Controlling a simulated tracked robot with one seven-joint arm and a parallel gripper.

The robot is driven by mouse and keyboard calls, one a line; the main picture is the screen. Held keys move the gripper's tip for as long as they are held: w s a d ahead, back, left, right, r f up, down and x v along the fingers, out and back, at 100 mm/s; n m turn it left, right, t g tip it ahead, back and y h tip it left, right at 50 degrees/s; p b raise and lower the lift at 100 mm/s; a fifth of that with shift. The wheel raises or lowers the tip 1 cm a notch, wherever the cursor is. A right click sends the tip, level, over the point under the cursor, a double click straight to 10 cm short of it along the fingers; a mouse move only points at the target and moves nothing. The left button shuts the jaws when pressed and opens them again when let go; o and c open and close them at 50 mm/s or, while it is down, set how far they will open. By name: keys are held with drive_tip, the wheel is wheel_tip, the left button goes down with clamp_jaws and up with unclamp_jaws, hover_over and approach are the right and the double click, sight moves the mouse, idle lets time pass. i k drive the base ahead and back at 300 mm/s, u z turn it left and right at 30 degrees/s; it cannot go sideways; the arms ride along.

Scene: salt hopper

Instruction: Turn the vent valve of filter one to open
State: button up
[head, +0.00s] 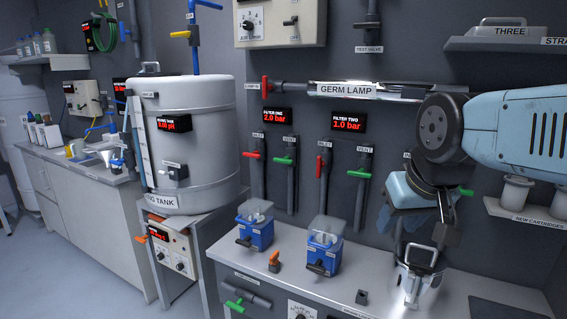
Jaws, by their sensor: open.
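The filter one display (277,115) on the grey wall reads 2.0 bar. Below it are two pipes with lever valves. The left one, labelled inlet, has a red handle (252,155). The right one, labelled vent, has a green handle (284,160) lying roughly level across its pipe. My gripper (416,236) is well to the right, pointing down above a steel vessel (412,272) on the counter. Its fingers are apart, and I see nothing held between them. It is far from the filter one vent valve.
Filter two has a red inlet handle (324,160) and a green vent handle (365,174), between filter one and my arm. Blue filter housings (255,231) stand on the counter below. A large tank (195,130) stands left. The germ lamp (346,89) runs above.

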sight(283, 161)
drive_tip(key=z, duration=0.05)
drive_tip(key=i, duration=0.9)
drive_tip(key=u, duration=0.1)
